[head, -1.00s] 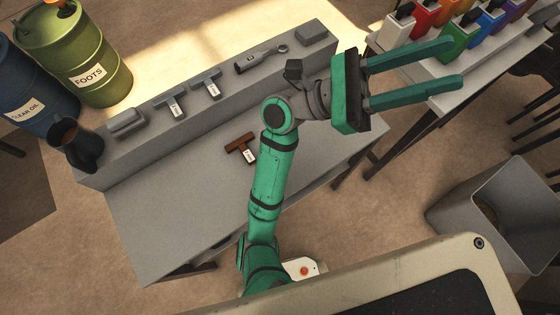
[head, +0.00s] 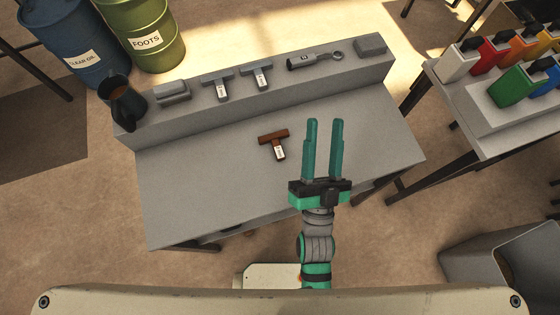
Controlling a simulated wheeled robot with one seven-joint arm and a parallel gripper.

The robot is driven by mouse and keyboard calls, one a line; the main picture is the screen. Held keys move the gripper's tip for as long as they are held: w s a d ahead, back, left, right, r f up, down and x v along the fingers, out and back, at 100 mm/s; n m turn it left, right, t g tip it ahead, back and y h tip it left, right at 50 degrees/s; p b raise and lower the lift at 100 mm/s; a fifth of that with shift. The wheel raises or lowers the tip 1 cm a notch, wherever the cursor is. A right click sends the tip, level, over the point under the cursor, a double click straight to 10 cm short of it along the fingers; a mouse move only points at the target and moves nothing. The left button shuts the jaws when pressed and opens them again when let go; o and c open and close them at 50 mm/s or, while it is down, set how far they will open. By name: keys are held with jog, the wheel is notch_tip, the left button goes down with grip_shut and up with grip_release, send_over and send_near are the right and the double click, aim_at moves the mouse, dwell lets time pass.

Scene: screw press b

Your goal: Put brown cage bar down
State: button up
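The brown cage bar (head: 272,137) is a small T-shaped piece with a brown crosspiece and a labelled grey stem. It lies on the lower top of the grey bench (head: 190,205), near the bench's middle. My gripper (head: 325,122) is to the right of the bar and apart from it, over the bench, with its green fingers pointing to the back. The fingers are parallel with a gap between them, and nothing is held.
On the bench's raised back ledge stand a dark jug (head: 122,103), a grey block (head: 172,92), two grey T-shaped bars (head: 217,85) (head: 262,75), a wrench-like tool (head: 315,61) and another block (head: 370,44). A table with coloured containers (head: 515,85) is at right. The bench top's left side is clear.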

jog(key=s+a+f+n+g, duration=0.3)
jog(key=s+f, duration=0.4)
jog(key=f, duration=0.3)
jog(key=s+a+f+n+g+y, duration=0.1)
jog(key=s+a+f+n+g, duration=0.1)
jog(key=s+a+f+g, duration=0.4)
notch_tip(320, 180, down, 4)
jog(key=s, duration=0.2)
jog(key=shift+s+f+n+g, duration=0.2)
jog(key=shift+s+n+g, duration=0.1)
jog(key=shift+n+g, duration=0.1)
jog(key=shift+c, duration=1)
